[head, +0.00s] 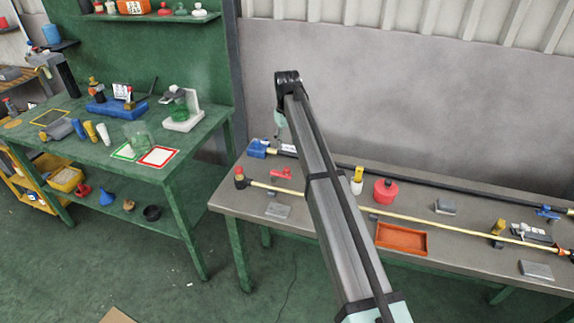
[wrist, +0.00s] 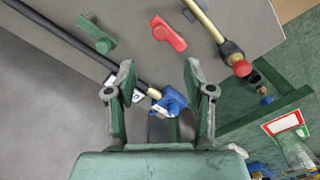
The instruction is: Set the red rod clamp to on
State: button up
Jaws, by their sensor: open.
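A small red lever-shaped piece (head: 281,174) lies on the grey bench left of my arm; it also shows in the wrist view (wrist: 168,33). A brass rod (head: 278,188) ends in a separate red cap (head: 239,172). I cannot tell for sure which red part is the rod clamp. In the wrist view my gripper (wrist: 158,72) is open and empty, with a blue fitting (wrist: 173,101) on the end of a dark rod seen between its fingers. No contact with the red piece is visible. In the head view my arm hides much of the gripper.
A similar green piece (wrist: 97,35) lies near the dark rod (wrist: 75,41). An orange tray (head: 401,249), a red canister (head: 385,191) and a yellow-and-white bottle (head: 357,182) stand on the bench. A green workbench (head: 100,159) stands to the left, across a gap.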

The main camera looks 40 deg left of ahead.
aim_at(287, 168)
notch_tip(287, 168, down, 12)
jog(key=p, duration=0.3)
jog(key=shift+r, duration=0.15)
jog(key=shift+c, duration=0.3)
grip_shut()
